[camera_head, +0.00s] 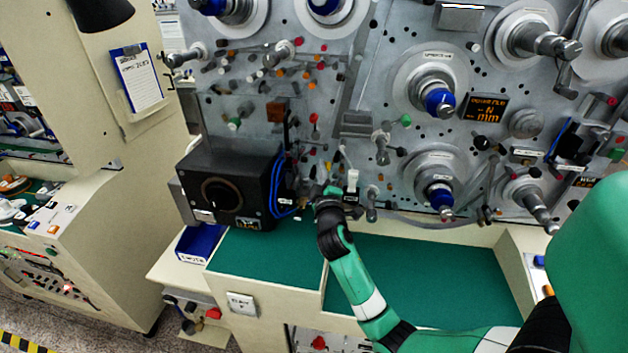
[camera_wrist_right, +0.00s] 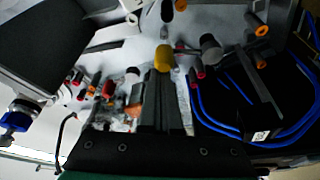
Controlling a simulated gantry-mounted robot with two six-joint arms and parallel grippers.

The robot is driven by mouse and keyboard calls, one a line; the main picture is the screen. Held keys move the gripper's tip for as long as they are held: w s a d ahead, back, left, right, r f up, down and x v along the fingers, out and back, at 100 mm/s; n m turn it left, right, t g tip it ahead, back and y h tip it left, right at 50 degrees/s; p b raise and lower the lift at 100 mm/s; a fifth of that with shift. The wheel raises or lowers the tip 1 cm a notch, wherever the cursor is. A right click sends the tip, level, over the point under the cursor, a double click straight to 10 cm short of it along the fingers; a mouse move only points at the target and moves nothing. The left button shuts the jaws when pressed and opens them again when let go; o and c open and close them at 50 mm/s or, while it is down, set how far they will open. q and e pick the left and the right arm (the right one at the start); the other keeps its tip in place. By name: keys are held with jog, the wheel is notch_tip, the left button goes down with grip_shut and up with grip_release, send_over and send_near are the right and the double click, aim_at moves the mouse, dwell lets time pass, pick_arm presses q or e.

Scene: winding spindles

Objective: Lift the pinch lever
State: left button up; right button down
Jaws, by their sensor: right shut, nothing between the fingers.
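My right gripper (camera_head: 330,193) is at the machine's front panel, just right of the black box with blue cables. In the right wrist view its fingers (camera_wrist_right: 162,82) are shut, with nothing seen between them. A yellow cap (camera_wrist_right: 164,58) shows right at the fingertips; I cannot tell whether they touch. A dark grey lever with a rounded knob (camera_wrist_right: 210,46) stands to the right of the fingertips in that view. I cannot tell for sure which part is the pinch lever. The gripper hides part of the panel behind it. My left gripper is not in view.
The black box (camera_head: 232,184) and its blue cables (camera_head: 278,185) stand close to the left of my right gripper. Several coloured pegs crowd the panel around it. Winding spindles (camera_head: 438,101) stick out at the right. The green ledge (camera_head: 262,260) below is mostly clear.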

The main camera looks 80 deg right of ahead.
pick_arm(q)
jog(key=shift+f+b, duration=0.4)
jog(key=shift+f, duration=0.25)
pick_arm(e)
jog(key=shift+s+f+m, duration=0.1)
jog(key=shift+s+m, duration=0.2)
jog(key=shift+s, duration=0.2)
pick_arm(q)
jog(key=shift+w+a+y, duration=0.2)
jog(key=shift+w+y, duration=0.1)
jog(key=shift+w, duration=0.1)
pick_arm(e)
jog(key=a, duration=0.9)
jog(key=shift+a+r, duration=0.2)
